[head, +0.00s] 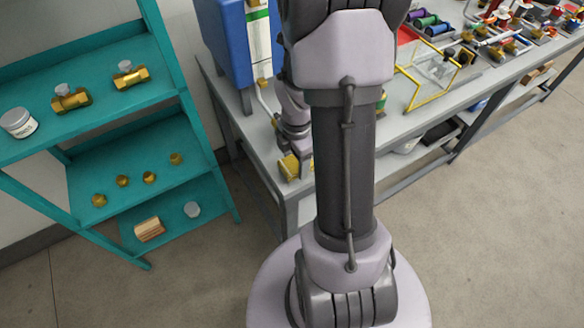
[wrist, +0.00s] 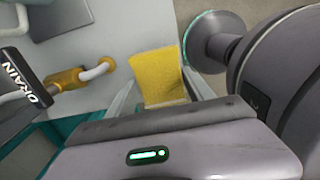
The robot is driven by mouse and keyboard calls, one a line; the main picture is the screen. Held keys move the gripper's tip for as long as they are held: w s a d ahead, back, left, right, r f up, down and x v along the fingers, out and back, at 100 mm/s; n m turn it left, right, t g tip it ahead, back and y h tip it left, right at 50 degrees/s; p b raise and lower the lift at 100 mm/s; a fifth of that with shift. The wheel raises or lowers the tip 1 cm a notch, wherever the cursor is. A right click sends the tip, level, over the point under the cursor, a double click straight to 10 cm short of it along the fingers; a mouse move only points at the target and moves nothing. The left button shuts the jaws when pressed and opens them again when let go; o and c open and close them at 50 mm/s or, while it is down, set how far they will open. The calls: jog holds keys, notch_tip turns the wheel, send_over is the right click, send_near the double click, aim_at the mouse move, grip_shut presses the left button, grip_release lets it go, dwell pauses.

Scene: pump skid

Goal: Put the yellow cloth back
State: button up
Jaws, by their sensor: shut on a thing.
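The yellow cloth (wrist: 158,78) is between the two fingers of my gripper (wrist: 160,95) in the wrist view. My gripper is shut on it. In the head view a small part of the yellow cloth (head: 289,167) shows at the left end of the grey bench (head: 405,118), beside my arm. My gripper in the head view is mostly hidden behind my arm. I cannot tell whether the cloth touches the bench top.
A blue tank (head: 222,45) stands on the bench. A yellow wire frame (head: 428,75) is to the right. In the wrist view a brass-ended pipe (wrist: 85,75) and DRAIN tag (wrist: 25,85) are close at left.

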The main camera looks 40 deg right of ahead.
aim_at(292, 167)
jog(key=f+b, duration=0.1)
jog(key=f, duration=0.1)
jog(key=w+f+b, duration=0.1)
jog(key=f, duration=0.1)
jog(key=shift+a, duration=0.15)
jog(key=shift+r, duration=0.25)
jog(key=shift+f, duration=0.1)
jog(key=o, duration=1.4)
jog(key=shift+o, duration=0.2)
